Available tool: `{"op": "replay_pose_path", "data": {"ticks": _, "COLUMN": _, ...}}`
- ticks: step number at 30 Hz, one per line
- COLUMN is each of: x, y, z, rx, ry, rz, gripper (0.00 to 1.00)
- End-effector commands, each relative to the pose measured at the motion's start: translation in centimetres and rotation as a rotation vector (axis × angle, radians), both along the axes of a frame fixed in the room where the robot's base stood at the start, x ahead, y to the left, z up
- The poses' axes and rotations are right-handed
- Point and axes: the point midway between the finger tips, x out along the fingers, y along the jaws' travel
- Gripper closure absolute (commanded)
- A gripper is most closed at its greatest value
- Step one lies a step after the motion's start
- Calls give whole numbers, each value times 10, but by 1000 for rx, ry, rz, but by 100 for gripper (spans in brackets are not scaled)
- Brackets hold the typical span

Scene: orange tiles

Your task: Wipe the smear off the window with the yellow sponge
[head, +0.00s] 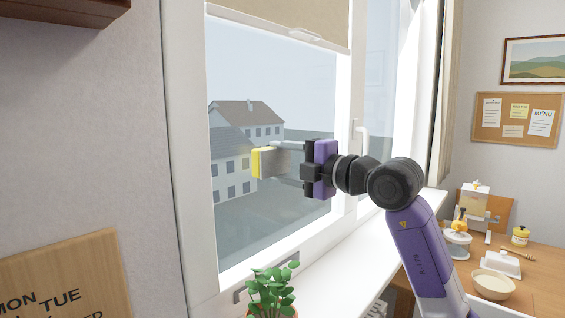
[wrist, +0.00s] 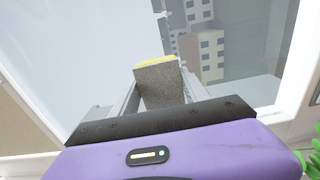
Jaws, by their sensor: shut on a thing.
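The yellow sponge (head: 256,162) has a grey side and is held between the fingers of my gripper (head: 280,160). In the wrist view the sponge (wrist: 158,84) shows its grey face, with a yellow edge at the far end. My gripper (wrist: 160,98) is shut on it. The sponge is in front of the window pane (head: 270,75); I cannot tell whether it touches the glass. I cannot make out a clear smear; the pane looks pale and hazy, and buildings show through it.
A blind (head: 285,18) covers the window's top. A potted plant (head: 272,288) stands at the sill's near end. The white sill (head: 345,255) runs below my arm. A window handle (head: 362,140) is right of the pane. A wooden table (head: 535,285) with a bowl (head: 493,285) is at right.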

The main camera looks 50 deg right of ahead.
Motion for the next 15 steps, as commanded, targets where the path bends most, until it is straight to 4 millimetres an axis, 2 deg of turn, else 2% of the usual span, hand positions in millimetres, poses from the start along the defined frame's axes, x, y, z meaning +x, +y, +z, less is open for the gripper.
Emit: {"op": "replay_pose_path", "data": {"ticks": 15, "x": 5, "y": 0, "z": 1, "rx": 0, "ry": -1, "rz": 0, "gripper": 79}}
